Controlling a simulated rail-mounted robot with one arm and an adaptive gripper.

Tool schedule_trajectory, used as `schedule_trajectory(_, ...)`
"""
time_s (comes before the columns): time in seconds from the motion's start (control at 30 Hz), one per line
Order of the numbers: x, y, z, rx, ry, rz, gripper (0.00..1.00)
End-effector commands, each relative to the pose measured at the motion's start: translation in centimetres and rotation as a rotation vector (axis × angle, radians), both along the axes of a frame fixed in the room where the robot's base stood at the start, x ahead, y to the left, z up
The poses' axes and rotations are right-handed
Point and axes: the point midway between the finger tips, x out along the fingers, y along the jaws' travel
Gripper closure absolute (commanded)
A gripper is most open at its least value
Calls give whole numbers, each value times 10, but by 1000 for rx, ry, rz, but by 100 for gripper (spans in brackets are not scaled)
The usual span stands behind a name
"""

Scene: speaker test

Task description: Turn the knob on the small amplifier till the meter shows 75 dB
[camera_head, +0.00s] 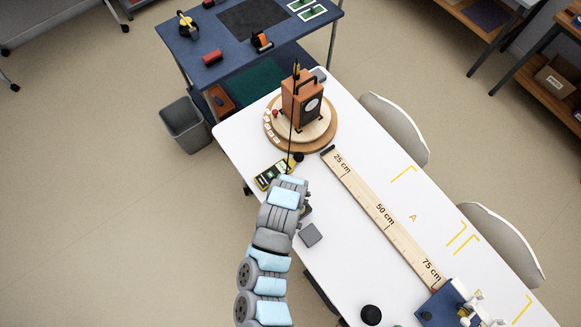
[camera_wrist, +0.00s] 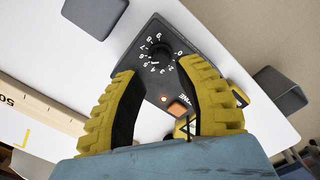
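The small amplifier (camera_wrist: 190,85) is a dark box in the wrist view, with a round black knob (camera_wrist: 158,55) ringed by white numbers. An orange switch and a small lit lamp sit on its face. My gripper (camera_wrist: 158,68) is open, its two yellow fingers apart on either side of the knob; I cannot tell whether they touch it. In the head view my arm covers most of the amplifier.
An orange speaker (camera_head: 300,103) stands on a round wooden turntable (camera_head: 328,140) at the table's far end. A long wooden ruler (camera_head: 375,212) lies right of my arm. A grey block (camera_head: 310,235) is close beside my arm. A blue fixture (camera_head: 443,303) stands at the near end.

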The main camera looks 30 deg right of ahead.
Motion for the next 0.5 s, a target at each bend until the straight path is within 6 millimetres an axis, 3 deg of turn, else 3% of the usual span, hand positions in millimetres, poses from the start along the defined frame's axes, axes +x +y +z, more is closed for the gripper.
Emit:
schedule_trajectory(0.2,0,0,-24,3,1,-1,65)
schedule_trajectory(0.5,0,1,-43,2,0,-1,65)
